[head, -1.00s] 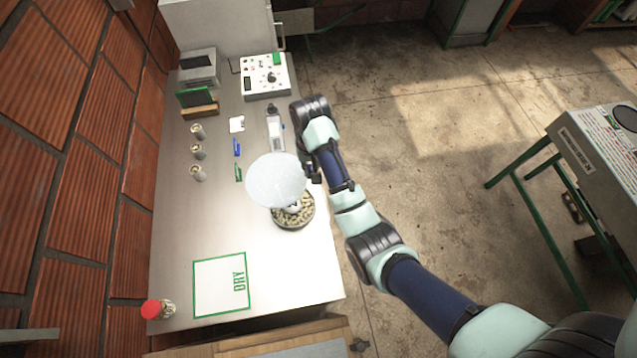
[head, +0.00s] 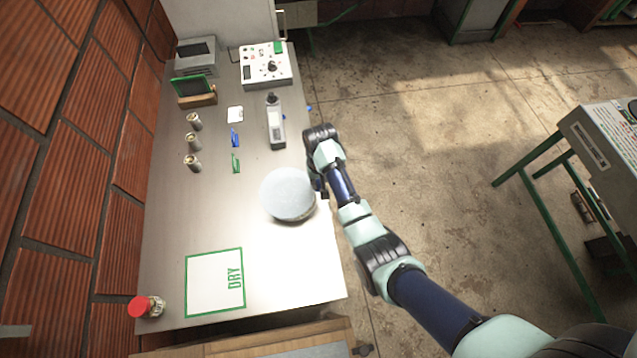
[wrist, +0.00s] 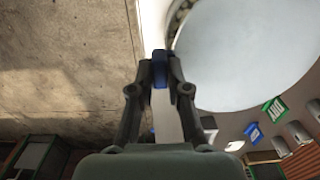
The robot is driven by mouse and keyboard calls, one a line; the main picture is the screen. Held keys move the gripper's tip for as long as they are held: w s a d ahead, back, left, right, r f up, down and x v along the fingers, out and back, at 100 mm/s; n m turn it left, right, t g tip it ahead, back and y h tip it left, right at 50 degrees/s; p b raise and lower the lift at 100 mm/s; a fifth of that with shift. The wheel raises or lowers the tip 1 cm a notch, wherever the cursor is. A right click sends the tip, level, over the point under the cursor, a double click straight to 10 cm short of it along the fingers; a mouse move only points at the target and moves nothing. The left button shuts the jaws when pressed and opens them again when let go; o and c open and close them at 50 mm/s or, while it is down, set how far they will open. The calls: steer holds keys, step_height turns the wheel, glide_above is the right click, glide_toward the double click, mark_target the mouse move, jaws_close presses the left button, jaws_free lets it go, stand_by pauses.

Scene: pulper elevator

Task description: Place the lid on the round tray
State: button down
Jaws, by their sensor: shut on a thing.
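The lid (head: 288,192) is a pale, translucent-looking disc. In the head view it lies over the round tray (head: 291,220), hiding almost all of it except a thin strip of rim. In the wrist view the lid (wrist: 248,50) fills the upper right, and a bit of the tray's rim with its pale contents (wrist: 177,16) shows beyond its edge. My gripper (head: 319,186) is at the lid's right edge. I cannot tell whether the lid touches the tray all round.
The table's right edge is close.

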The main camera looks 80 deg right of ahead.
steer(key=shift+f+b, duration=0.4)
steer(key=shift+f, duration=1.7)
steer(key=shift+f, duration=0.15)
steer(key=c, duration=1.1)
jaws_free()
steer(key=shift+c, duration=0.2)
step_height(320, 180, up, 12)
steer(key=shift+s+r+p, duration=0.1)
steer(key=shift+r+p, duration=0.05)
steer(key=shift+p, duration=0.75)
